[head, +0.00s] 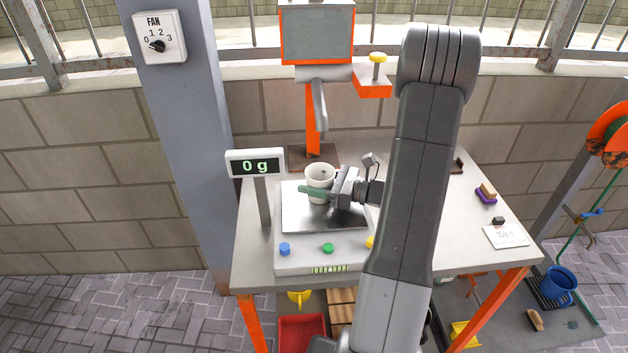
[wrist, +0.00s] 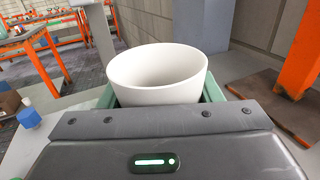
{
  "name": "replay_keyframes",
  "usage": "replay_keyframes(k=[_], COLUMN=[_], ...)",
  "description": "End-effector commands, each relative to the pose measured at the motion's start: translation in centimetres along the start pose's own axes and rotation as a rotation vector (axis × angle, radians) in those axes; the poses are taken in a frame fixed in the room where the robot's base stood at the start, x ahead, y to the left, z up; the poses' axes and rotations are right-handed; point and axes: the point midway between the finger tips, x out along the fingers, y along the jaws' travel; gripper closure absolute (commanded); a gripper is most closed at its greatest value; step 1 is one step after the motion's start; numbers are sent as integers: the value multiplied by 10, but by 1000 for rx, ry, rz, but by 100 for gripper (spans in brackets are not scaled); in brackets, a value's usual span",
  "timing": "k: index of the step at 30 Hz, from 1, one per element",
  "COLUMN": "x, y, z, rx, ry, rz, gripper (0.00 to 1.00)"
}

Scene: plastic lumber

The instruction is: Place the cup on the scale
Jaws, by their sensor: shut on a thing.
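A white cup (head: 320,172) is held upright in my gripper (head: 318,190), over the back part of the scale's metal plate (head: 295,214). The display (head: 255,166) on a post at the scale's left reads 0 g. In the wrist view the white cup (wrist: 160,75) sits between the green fingers (wrist: 158,96), which are shut on it. The cup's lower part is hidden there by the gripper body. I cannot tell from these views how large the gap between cup and plate is.
The scale's front has a blue knob (head: 285,249), a green knob (head: 328,248) and a partly hidden yellow one. An orange post machine (head: 312,125) stands behind. A purple-based brush (head: 487,193) and a card (head: 506,236) lie right.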

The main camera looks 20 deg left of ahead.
Motion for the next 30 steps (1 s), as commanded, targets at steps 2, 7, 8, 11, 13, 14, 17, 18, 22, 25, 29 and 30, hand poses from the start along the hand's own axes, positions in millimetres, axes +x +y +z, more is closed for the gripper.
replay_keyframes(k=[2, 7, 8, 11, 13, 14, 17, 18, 22, 25, 29, 30], x=[0, 0, 0, 0, 0, 0, -5, -10, -34, -56, -83, -90], y=[0, 0, 0, 0, 0, 0, 0, -1, -1, -1, -1, 0], z=[-2, -2, -2, -2, -1, 0, 1, 0, 0, 0, 0, 0], rx=[0, 0, 0, 0, 0, 0, 0, 0, 0, -1, -1, -1], ry=[0, 0, 0, 0, 0, 0, 0, 0, 1, 0, 0, 0], rz=[0, 0, 0, 0, 0, 0, -2, -3, -5, -6, -5, -4], gripper=[38, 20, 20, 20, 20, 20, 20, 20, 20, 20, 20, 20])
